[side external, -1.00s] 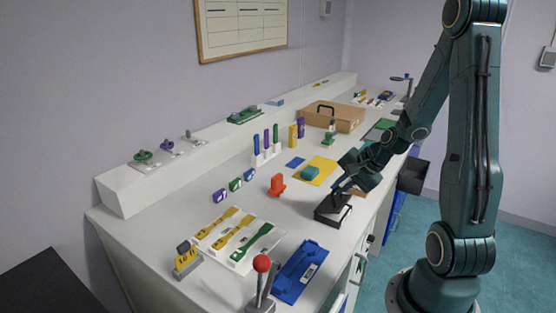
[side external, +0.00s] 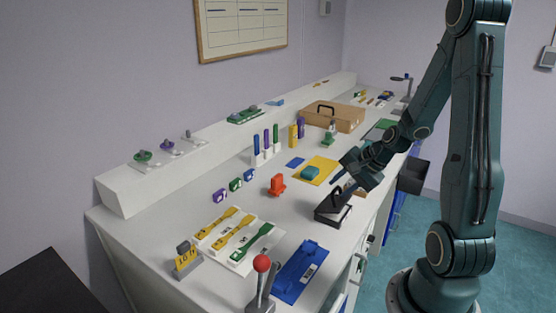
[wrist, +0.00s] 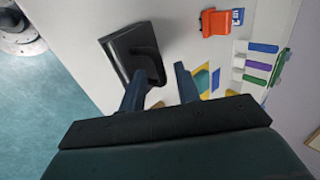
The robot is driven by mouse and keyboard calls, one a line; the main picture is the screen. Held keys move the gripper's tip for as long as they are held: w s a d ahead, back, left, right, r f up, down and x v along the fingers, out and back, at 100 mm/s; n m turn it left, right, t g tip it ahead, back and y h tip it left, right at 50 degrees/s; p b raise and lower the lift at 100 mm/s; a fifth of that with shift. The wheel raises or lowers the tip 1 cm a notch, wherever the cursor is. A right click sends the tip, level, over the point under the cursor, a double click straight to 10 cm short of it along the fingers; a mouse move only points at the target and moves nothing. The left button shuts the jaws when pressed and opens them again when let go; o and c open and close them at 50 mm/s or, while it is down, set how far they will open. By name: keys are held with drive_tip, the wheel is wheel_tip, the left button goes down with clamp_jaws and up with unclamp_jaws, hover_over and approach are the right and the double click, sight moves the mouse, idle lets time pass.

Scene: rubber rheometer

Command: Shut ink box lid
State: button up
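The ink box (side external: 328,215) is a small black box near the front edge of the bench, with a pale strip along its right side. A dark raised part stands at its far end; I cannot tell how far the lid is open. In the wrist view the box (wrist: 122,48) lies beyond my left-hand finger, with a dark loop-like part at its near side. My gripper (side external: 342,185) is just beyond and above the box. In the wrist view my gripper (wrist: 160,88) is open, its two fingers apart with nothing between them.
A yellow mat (side external: 322,175) with a teal block (side external: 311,172) lies behind the box. A red stamp-like object (side external: 277,184) stands to its left. A blue tray (side external: 298,275) and a red-knobbed lever (side external: 261,265) are nearer the camera. Bare bench lies left of the box.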

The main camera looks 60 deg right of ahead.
drive_tip(key=shift+s+r, duration=0.4)
drive_tip(key=shift+r, duration=0.15)
wheel_tip(320, 180, up, 10)
drive_tip(key=s, duration=0.1)
drive_tip(key=shift+s+f, duration=0.2)
drive_tip(key=shift+s, duration=0.2)
drive_tip(key=shift+n, duration=0.3)
clamp_jaws()
drive_tip(key=w+r+n+g, duration=0.4)
drive_tip(key=n, duration=1.3)
drive_tip(key=shift+w+d+n, duration=0.3)
drive_tip(key=shift+w, duration=0.1)
